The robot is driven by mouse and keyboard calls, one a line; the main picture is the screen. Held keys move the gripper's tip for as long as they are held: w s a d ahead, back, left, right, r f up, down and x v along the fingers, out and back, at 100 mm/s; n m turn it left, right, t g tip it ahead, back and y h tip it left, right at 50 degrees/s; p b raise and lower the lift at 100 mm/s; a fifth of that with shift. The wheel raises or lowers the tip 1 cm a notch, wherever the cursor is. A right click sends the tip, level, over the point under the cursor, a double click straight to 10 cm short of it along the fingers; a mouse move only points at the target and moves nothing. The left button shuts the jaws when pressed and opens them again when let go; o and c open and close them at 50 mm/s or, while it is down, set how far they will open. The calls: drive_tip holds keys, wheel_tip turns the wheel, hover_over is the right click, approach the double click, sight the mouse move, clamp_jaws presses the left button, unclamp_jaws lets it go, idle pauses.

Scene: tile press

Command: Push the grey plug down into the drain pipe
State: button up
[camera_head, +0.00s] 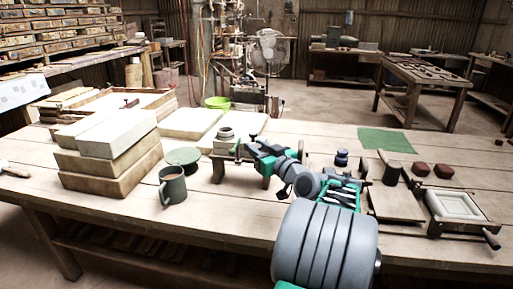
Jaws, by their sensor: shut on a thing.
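My gripper (246,150) is at the far end of my arm, left of the table's middle, beside a small wooden stand (218,168). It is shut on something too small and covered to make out. A grey-green, ringed round piece (226,133) shows at the top of the stand, just behind and left of my gripper. I cannot tell whether this is the grey plug or the drain pipe's mouth, nor whether my gripper touches it. My wrist and arm hide part of the stand.
A grey-green mug (173,188) and a round green disc (183,156) stand left of the stand. Stacked pale blocks (108,160) are farther left. A framed tile press (458,207), a board (396,204) and dark red lumps (443,171) lie right.

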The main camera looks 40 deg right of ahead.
clamp_jaws()
idle(0.9)
